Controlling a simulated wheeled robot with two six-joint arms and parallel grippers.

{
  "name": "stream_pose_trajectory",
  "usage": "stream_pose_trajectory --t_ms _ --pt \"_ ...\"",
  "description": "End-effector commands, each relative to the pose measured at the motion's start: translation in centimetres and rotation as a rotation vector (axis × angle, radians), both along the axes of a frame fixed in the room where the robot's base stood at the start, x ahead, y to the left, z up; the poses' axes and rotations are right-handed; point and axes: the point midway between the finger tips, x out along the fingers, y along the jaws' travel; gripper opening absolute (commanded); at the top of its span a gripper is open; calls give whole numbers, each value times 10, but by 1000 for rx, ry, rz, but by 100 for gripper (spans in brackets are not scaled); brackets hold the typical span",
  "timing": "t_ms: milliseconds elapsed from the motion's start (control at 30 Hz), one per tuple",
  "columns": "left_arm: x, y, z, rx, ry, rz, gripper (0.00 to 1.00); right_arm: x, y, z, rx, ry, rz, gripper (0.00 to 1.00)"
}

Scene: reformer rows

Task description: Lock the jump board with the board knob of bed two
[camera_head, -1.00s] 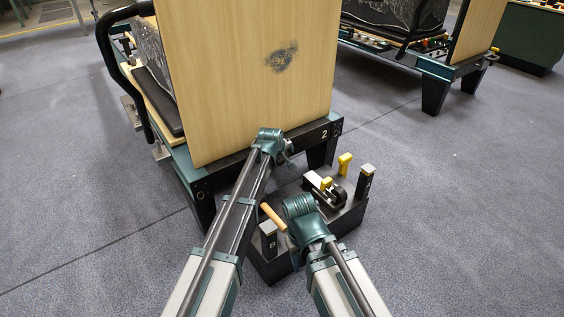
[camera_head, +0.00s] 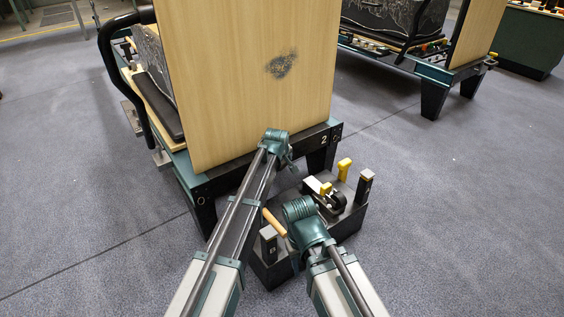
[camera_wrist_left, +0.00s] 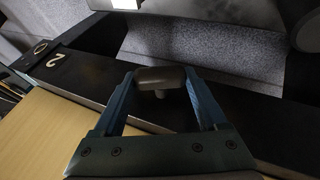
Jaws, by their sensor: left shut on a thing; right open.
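The jump board (camera_head: 235,75) is a large pale wooden panel with a dark smudge, standing at the end of bed two, whose black end rail (camera_head: 318,141) carries a white "2". My left gripper (camera_head: 288,158) is at this rail, below the board's lower edge. In the left wrist view its two blue fingers are shut on the dark, rounded board knob (camera_wrist_left: 162,77), beside the black rail. The arm and wrist hide the knob in the head view. My right gripper (camera_head: 301,208) is open over the black caddy; its fingertips are mostly hidden by its wrist.
The black caddy (camera_head: 350,215) stands on the floor before bed two, with yellow-handled pieces (camera_head: 344,168), a wooden handle (camera_head: 274,222) and short posts. Another bed (camera_head: 448,72) stands at the back right. The carpet on the right is clear.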

Motion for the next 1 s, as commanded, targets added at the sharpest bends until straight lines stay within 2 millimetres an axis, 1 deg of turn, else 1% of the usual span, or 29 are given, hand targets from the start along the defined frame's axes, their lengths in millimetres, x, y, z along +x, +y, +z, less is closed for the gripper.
stream_pose_trajectory --t_ms 33,100,300,700,1000 --pt "3 -3 3 29 22 -3 19 0 0 6 0 0 0 50" --pt "4 -3 3 72 54 -2 19 0 0 10 0 0 0 50" --pt "4 -4 2 195 143 -1 19 0 0 16 0 0 0 50" --pt "4 -5 0 371 271 0 19 0 0 18 0 0 0 50" --pt "3 -5 1 411 303 0 19 0 0 18 0 0 0 50"
